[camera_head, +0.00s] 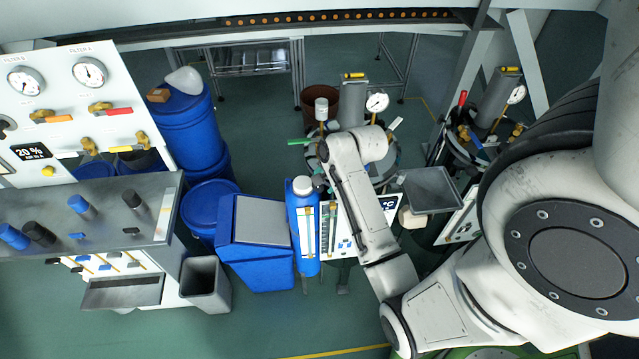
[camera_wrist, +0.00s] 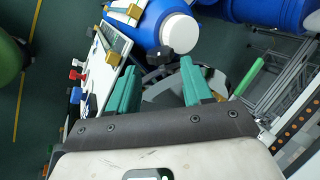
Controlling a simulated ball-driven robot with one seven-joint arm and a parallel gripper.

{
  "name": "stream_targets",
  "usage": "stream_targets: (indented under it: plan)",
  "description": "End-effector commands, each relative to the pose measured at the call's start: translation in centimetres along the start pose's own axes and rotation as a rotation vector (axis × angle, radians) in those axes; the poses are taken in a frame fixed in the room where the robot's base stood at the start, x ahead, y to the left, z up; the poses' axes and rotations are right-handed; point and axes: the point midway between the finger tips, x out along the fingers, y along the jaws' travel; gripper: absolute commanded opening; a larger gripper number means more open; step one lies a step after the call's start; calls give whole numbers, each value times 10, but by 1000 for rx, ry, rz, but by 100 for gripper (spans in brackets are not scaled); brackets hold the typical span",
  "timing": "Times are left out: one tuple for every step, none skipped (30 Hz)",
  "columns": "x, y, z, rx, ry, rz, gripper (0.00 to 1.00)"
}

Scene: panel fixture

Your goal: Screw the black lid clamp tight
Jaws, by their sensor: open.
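My gripper (camera_wrist: 159,68) is open in the wrist view, with two green fingers apart and nothing held between them. A small black knob-like part (camera_wrist: 161,54), which looks like the lid clamp, shows just beyond the fingertips, between them in the picture. I cannot tell how far below it is or how tight it sits. The round grey vessel lid (camera_wrist: 162,92) is partly visible between the fingers.
A blue canister with a white cap (camera_head: 303,225) stands close beside the vessel. A pressure gauge (camera_head: 377,102) and a grey cylinder (camera_head: 353,101) rise behind the arm. A grey tray (camera_head: 431,189) is at right. Blue drums (camera_head: 188,125) and a valve panel are at left.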

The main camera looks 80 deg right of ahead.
Motion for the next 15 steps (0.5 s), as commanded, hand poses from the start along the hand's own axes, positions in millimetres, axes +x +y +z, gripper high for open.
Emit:
stream_targets:
  plan:
    - [9,0,0,-1,-2,2,50]
    - [14,0,1,-1,-3,3,50]
    - [21,0,1,-2,-2,2,50]
    - [25,0,1,-2,-3,3,50]
    - [28,0,1,-2,-2,2,50]
    - [33,0,0,-2,-2,2,50]
    - [36,-1,0,-2,-2,1,50]
    - [39,-1,0,-2,-2,1,50]
    - [42,-1,0,-2,-1,0,50]
    - [44,-1,0,-2,-1,1,50]
    - [45,0,0,-2,-1,1,50]
    - [47,-1,0,-2,-1,0,50]
    - [48,-1,0,-2,0,0,50]
    - [48,-1,0,-2,0,-1,50]
    - [49,0,0,-3,0,-1,50]
